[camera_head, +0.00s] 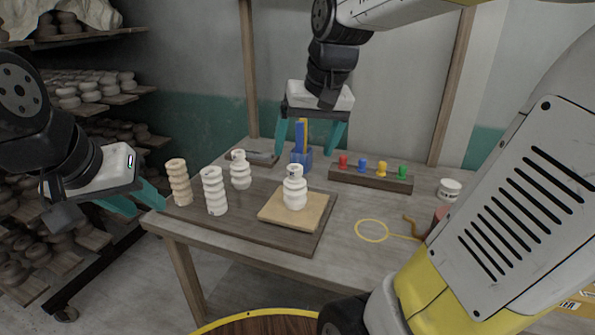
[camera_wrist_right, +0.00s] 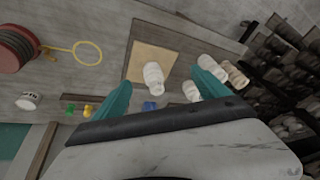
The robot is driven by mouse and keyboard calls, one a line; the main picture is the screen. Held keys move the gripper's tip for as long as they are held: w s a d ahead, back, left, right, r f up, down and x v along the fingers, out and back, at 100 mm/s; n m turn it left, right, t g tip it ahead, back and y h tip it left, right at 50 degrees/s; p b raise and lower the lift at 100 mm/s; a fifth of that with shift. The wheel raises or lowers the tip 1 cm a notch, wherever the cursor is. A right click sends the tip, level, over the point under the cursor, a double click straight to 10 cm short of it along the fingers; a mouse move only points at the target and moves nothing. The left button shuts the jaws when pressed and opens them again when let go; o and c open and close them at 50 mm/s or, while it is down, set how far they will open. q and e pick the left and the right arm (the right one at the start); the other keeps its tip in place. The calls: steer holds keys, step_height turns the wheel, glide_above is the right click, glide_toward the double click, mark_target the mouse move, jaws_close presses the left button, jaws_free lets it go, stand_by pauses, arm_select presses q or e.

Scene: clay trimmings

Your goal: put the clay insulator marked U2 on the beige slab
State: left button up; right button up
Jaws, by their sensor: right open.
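A white ribbed clay insulator (camera_head: 295,190) stands upright on the beige slab (camera_head: 272,212). The insulator (camera_wrist_right: 153,76) and slab (camera_wrist_right: 140,60) also show in the right wrist view. Left of the slab stand two white insulators, one nearer (camera_head: 214,191) and one further back (camera_head: 240,171), and a beige one (camera_head: 178,183). I cannot read any marking, so I cannot tell which is U2. My right gripper (camera_head: 308,150) is open and empty, above the back of the table, apart from every insulator. My left gripper (camera_head: 148,208) is open and empty beside the table's left edge.
A blue holder (camera_head: 301,160) stands below my right gripper. A rack with coloured knobs (camera_head: 370,178), a white cup (camera_head: 449,189) and a yellow ring (camera_head: 372,230) lie to the right. A dark board (camera_head: 290,240) lies under the slab. Shelves of pottery (camera_head: 90,90) stand at left.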

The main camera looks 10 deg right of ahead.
steer(key=s+a+f+n+t, duration=0.1)
steer(key=s+f+t, duration=0.1)
steer(key=s, duration=0.7)
steer(key=shift+s+a+f+y, duration=0.15)
steer(key=shift+s+f+y, duration=0.15)
steer(key=shift+y, duration=0.1)
stand_by(0.5)
